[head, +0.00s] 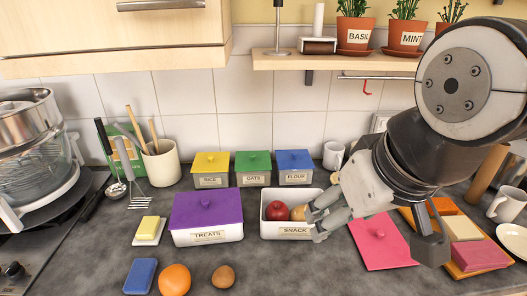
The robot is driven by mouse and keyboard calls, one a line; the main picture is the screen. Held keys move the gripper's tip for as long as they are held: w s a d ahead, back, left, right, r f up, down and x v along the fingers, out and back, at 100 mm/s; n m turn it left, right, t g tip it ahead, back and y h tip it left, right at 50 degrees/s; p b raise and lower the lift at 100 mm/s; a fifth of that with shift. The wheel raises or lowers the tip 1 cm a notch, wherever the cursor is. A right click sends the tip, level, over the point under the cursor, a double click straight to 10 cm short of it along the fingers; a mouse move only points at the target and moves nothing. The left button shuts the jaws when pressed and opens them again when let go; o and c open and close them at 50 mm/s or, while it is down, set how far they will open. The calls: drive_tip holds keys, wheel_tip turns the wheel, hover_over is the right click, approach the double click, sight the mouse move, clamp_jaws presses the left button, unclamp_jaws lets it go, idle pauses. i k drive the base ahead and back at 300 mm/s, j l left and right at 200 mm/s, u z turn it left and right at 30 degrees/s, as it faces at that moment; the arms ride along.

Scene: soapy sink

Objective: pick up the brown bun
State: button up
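A light brown, rounded thing that looks like the bun (297,213) sits in the white box labelled SNACK (275,229), right of a red apple (277,210). Its right side is partly hidden by my gripper (314,221), which reaches in from the right over the box's right end. The two fingertips are spread apart, right beside the bun. I cannot tell whether they touch it. Another small brown round thing (222,277) lies on the counter at the front, right of an orange (174,280).
A purple-lidded TREATS box (207,237) stands left of the SNACK box. A pink lid (381,243) lies to its right, near an orange tray (459,272) with several blocks. Yellow, green and blue lidded boxes stand behind. The front middle counter is clear.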

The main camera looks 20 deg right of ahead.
sight(224, 277)
drive_tip(key=k+j+z, duration=0.15)
drive_tip(key=j, duration=0.35)
drive_tip(key=j+z, duration=0.1)
drive_tip(key=j, duration=0.4)
drive_tip(key=k+j+z, duration=0.15)
drive_tip(key=j, duration=0.35)
